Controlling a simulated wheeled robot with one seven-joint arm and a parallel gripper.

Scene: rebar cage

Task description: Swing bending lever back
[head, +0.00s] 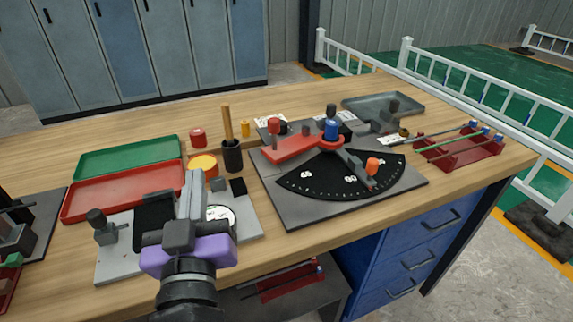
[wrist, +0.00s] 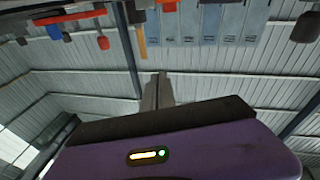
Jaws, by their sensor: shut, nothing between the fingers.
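The bending bench plate (head: 290,212) lies on the wooden table and carries a black angle dial (head: 325,184). A grey arm with an orange knob (head: 373,165) lies across the dial on the right. My gripper (head: 196,177) is shut and empty, pointing away from me above the grey plate left of the bender, apart from the lever. Its closed fingers (wrist: 158,90) also show in the wrist view, which appears upside down.
A red tray (head: 125,192) and a green tray (head: 125,157) lie at the left. A black cup (head: 232,156) with a wooden handle stands between gripper and bender. A red rack (head: 462,149) with rods and a grey tray (head: 383,104) are at the right.

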